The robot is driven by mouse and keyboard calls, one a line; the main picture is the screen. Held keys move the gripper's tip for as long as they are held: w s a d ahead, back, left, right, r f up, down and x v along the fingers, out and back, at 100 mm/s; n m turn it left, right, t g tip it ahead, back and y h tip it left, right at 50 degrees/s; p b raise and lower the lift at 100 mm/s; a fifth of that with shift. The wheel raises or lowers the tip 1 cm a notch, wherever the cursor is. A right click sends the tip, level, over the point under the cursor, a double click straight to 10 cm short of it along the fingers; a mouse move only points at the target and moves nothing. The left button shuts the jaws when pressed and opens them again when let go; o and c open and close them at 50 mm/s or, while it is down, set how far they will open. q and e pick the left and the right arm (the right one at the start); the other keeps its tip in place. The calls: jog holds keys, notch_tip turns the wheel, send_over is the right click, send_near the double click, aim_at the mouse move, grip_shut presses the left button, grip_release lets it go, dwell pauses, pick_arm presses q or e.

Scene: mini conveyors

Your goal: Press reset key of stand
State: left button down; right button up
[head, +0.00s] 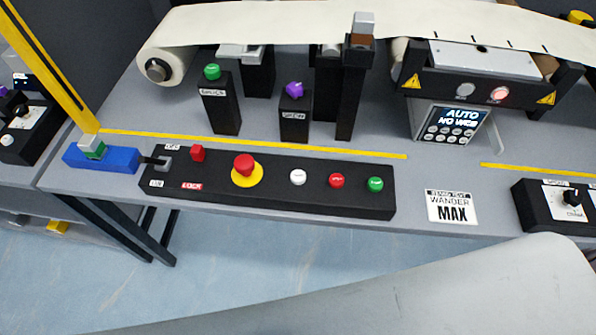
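A long black control panel (270,192) lies along the front edge of the grey table. On it are a white button (298,177), a red button (337,181) and a green button (375,184) in a row. The button captions are too small to read, so I cannot tell which key is reset. Neither of my grippers is in view.
Black posts with a green knob (212,72) and a purple knob (294,89) stand behind the panel. A white belt (290,25) runs along the back. A display box (452,126) reading AUTO stands right. A blue block (100,158) lies left.

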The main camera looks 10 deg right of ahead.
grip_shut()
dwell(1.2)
